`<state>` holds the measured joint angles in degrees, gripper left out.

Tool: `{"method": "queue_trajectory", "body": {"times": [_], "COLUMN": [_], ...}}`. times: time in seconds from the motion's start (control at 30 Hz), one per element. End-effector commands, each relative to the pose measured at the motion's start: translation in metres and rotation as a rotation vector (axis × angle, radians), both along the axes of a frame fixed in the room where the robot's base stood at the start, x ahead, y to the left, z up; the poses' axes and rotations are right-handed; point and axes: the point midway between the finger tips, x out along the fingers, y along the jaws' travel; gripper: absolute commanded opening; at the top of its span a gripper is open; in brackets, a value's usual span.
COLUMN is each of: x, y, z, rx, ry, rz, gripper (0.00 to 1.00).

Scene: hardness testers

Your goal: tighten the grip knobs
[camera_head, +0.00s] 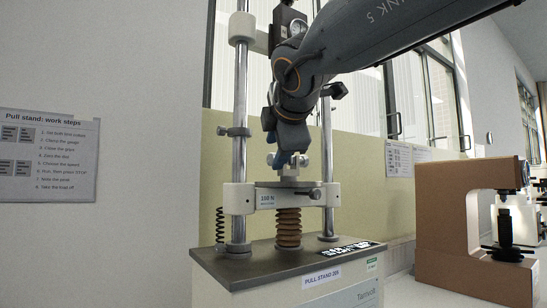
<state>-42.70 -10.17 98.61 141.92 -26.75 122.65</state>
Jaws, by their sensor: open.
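The pull stand (330,262) has two steel columns, a white crosshead (240,198) and a ribbed brown bellows (288,228) under it. A small metal grip (290,171) stands on the middle of the crosshead. A pale round grip knob (304,160) shows on its right side, and another knob (270,158) shows partly at its left. My arm hides the upper grip, if there is one.
The left column (241,90) and right column (327,140) flank my gripper closely. A clamp collar (234,131) juts from the left column. A brown hardness tester (445,220) stands on the bench at right. A work-steps sheet (48,155) hangs on the left wall.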

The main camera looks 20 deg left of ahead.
Motion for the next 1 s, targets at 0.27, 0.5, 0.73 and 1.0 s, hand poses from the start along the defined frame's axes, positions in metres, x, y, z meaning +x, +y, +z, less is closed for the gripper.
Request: {"method": "queue_trajectory", "body": {"times": [0.27, 0.5, 0.73, 1.0], "x": [0.029, 0.033, 0.033, 0.033], "y": [0.013, 0.016, 0.016, 0.016], "z": [-0.011, -0.013, -0.013, -0.013], "rx": [-0.002, -0.003, -0.003, -0.003], "ry": [-0.001, -0.001, -0.001, 0.000], "rz": [0.001, 0.001, 0.001, 0.001], "gripper": [0.43, 0.43, 0.25, 0.02]}}
